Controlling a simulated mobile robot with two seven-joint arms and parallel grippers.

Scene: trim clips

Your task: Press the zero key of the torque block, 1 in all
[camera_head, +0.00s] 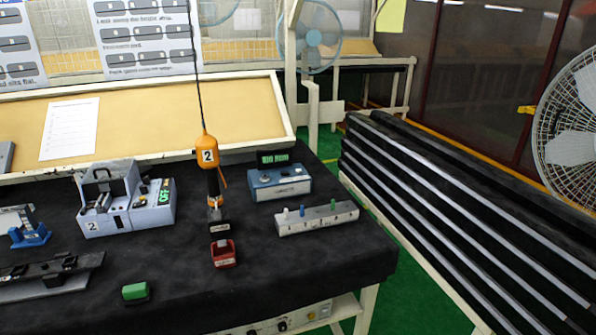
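A blue box (280,185) with a small raised display (273,157) in green characters stands on the black-covered table, right of centre. It looks like the torque block. Small round parts show on its top, but I cannot tell which is the zero key. Neither of my grippers is in view, and nothing touches the box.
An orange driver (207,158) marked 2 hangs upright on a cable left of the box, above a small dark block (220,227). A grey rack (317,218) with small pegs lies in front of the box. A red block (224,254), a green block (136,291) and a grey-blue fixture (150,215) stand further left.

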